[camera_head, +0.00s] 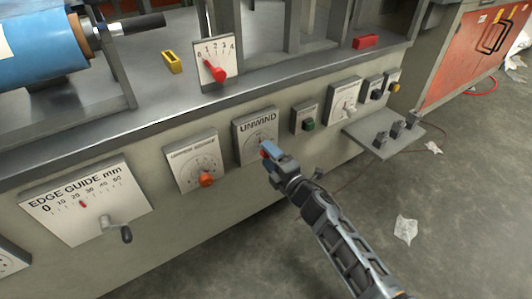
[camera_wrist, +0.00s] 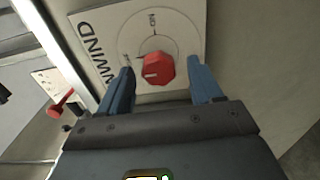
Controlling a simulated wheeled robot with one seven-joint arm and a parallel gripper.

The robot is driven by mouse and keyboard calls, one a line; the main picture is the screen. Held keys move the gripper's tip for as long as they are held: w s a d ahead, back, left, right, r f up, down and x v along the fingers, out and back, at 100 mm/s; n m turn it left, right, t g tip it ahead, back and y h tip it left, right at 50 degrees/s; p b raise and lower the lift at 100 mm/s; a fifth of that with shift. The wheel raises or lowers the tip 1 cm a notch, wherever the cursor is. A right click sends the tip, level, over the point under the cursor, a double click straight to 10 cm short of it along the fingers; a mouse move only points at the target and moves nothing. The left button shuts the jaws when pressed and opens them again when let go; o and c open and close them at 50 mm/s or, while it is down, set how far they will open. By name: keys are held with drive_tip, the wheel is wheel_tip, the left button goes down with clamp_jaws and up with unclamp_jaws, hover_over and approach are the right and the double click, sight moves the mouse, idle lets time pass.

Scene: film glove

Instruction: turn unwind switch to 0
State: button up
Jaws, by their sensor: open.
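The UNWIND switch is a red knob (camera_wrist: 158,68) on a pale square panel (camera_wrist: 190,22); the panel also shows in the head view (camera_head: 243,127). My gripper (camera_wrist: 160,88) is open, with one blue finger on each side of the knob. I cannot tell whether the fingers touch it. In the head view my gripper (camera_head: 267,152) is in front of the panel and hides most of the knob.
An orange-knob panel (camera_head: 193,157) is left of UNWIND, and a green button box (camera_head: 305,118) is right. The EDGE GUIDE panel (camera_head: 120,222) with a crank is farther left. A shelf with small levers (camera_head: 380,150) juts out at right. Open floor lies in front.

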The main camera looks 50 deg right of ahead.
drive_tip(key=v, duration=0.5)
drive_tip(key=shift+s+a, duration=0.1)
drive_tip(key=shift+s, duration=0.25)
drive_tip(key=s+a+r+m+g+y, duration=0.15)
drive_tip(key=s+a+r+m, duration=0.25)
drive_tip(key=s+a, duration=0.4)
drive_tip(key=s+a+r+m+y, duration=0.2)
drive_tip(key=s+a+r+m, duration=0.25)
drive_tip(key=s, duration=0.65)
drive_tip(key=s+a+r+m+g+y, duration=0.1)
drive_tip(key=s+a+r+m, duration=0.35)
drive_tip(key=s+a, duration=0.35)
drive_tip(key=s+r+m+p, duration=0.2)
drive_tip(key=s+r+p, duration=0.1)
drive_tip(key=r+p, duration=1.9)
wheel_tip(320, 180, up, 3)
drive_tip(key=shift+s+f+p, duration=0.15)
drive_tip(key=shift+s+p, duration=0.1)
drive_tip(key=shift+p, duration=0.1)
drive_tip(key=shift+y, duration=0.25)
